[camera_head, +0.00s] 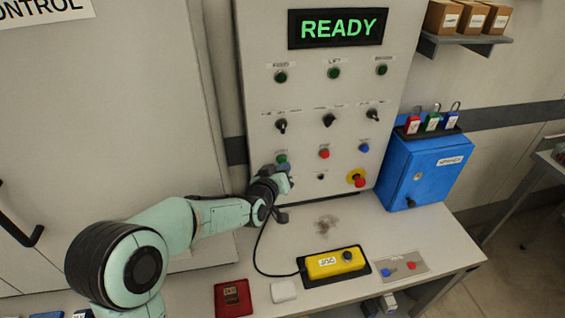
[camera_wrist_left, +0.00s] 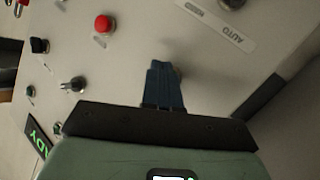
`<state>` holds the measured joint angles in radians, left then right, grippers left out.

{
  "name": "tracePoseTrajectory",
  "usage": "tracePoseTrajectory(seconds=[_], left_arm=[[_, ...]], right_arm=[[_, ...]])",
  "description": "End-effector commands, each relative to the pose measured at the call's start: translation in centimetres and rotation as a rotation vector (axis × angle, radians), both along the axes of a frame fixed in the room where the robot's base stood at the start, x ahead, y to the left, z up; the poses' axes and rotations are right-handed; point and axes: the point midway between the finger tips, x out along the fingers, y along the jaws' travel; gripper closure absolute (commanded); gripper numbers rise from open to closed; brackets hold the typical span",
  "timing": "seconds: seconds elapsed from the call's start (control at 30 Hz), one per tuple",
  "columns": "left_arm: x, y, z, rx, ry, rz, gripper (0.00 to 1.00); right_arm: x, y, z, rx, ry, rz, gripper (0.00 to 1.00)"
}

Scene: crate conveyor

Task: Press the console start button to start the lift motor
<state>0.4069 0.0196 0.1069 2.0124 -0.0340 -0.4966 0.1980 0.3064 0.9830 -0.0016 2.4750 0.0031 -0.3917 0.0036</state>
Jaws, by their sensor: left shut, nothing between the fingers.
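The grey console panel (camera_head: 320,95) stands upright at the back of the bench, with a lit READY display (camera_head: 338,28). Its lower row has a green button (camera_head: 282,158), a red button (camera_head: 324,153) and a blue button (camera_head: 364,147). The labels are too small to read. My left gripper (camera_head: 286,174) is shut and empty at the panel, just below the green button. In the left wrist view the shut fingers (camera_wrist_left: 163,82) point at the panel and the green button does not show; contact cannot be told. The red button (camera_wrist_left: 103,24) is apart from them.
A red emergency stop on yellow (camera_head: 357,180) is right of the gripper. Selector knobs (camera_head: 329,120) sit above the buttons. A yellow pendant (camera_head: 336,263) and a red item (camera_head: 233,298) lie on the bench. A blue box (camera_head: 425,170) stands right of the panel.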

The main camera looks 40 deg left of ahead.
Motion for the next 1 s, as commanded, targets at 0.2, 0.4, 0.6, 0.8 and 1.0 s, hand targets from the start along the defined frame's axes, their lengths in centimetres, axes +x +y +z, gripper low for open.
tracePoseTrajectory(seconds=[0.2, 0.4, 0.6, 0.8, 1.0], left_arm=[[0.2, 0.2, -0.1, 0.0, 0.001, 0.0, 1.0], [0.3, 0.3, 0.0, 0.0, 0.0, 0.0, 1.0], [0.2, 0.3, 0.0, 0.0, 0.0, 0.001, 1.0], [-0.1, -0.2, 0.0, 0.001, -0.001, -0.001, 1.0], [-0.8, -0.9, 0.0, 0.0, -0.001, 0.0, 1.0]], right_arm=[[0.0, 0.0, -0.2, 0.0, 0.0, 0.0, 0.38], [0.0, 0.0, -0.2, 0.0, 0.001, 0.0, 0.38], [0.0, 0.0, -0.2, 0.0, 0.001, 0.0, 0.38], [-0.1, 0.0, -0.5, 0.0, 0.001, -0.001, 0.38], [-0.2, 0.0, -0.9, 0.0, 0.003, 0.0, 0.38]])
